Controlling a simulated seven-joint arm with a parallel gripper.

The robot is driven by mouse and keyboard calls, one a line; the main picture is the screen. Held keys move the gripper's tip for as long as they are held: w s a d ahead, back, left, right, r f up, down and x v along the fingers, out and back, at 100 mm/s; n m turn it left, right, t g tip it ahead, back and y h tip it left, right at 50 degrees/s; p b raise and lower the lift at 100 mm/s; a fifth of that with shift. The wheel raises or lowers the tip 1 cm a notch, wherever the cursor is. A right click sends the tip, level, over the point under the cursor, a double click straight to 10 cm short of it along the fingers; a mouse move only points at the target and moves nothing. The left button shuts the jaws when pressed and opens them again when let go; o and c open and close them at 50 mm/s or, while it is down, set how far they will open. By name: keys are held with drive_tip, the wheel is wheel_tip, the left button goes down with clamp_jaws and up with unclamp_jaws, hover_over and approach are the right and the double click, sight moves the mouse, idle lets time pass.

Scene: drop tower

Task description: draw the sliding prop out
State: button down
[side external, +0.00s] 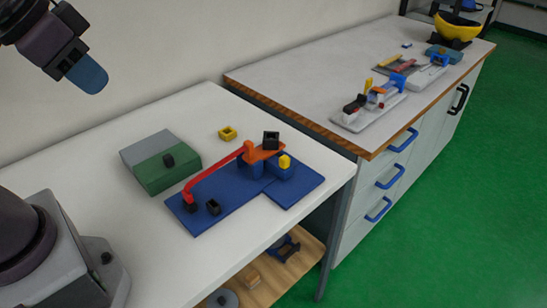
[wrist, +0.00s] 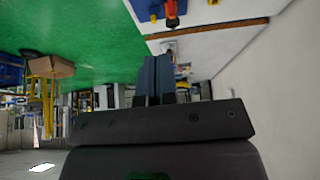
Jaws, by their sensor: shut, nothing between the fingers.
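The drop tower stands on a blue base (side external: 232,203) on the white table. A red sloping bar (side external: 213,174) runs from low at the left up to an orange plate (side external: 262,152). A black hollow block (side external: 271,140) sits on that plate. A small yellow piece (side external: 285,161) stands at the plate's right side; I cannot tell for sure which part is the sliding prop. My gripper (side external: 91,78) is high at the upper left, well away from the tower. Its blue fingers (wrist: 153,82) are together and empty in the wrist view.
A green and grey box (side external: 165,165) with a black knob lies left of the tower. A yellow hollow block (side external: 228,133) lies behind it. Small black blocks (side external: 213,207) sit on the base's front. A second bench (side external: 300,75) with other parts stands to the right.

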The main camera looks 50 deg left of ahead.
drive_tip(key=c, duration=1.6)
unclamp_jaws()
drive_tip(key=o, duration=0.4)
drive_tip(key=shift+w+f, duration=0.1)
drive_tip(key=shift+f, duration=0.25)
drive_tip(key=shift+c, duration=0.2)
drive_tip(key=shift+o, duration=1.4)
drive_tip(key=shift+w+d+f+g, duration=0.2)
drive_tip(key=shift+w+f+g, duration=0.7)
drive_tip(key=shift+w, duration=0.15)
drive_tip(key=g, duration=0.4)
hover_over(285, 157)
wheel_tip(285, 157, down, 16)
drive_tip(key=r, duration=0.1)
wheel_tip(285, 157, down, 13)
drive_tip(key=shift+f, duration=0.1)
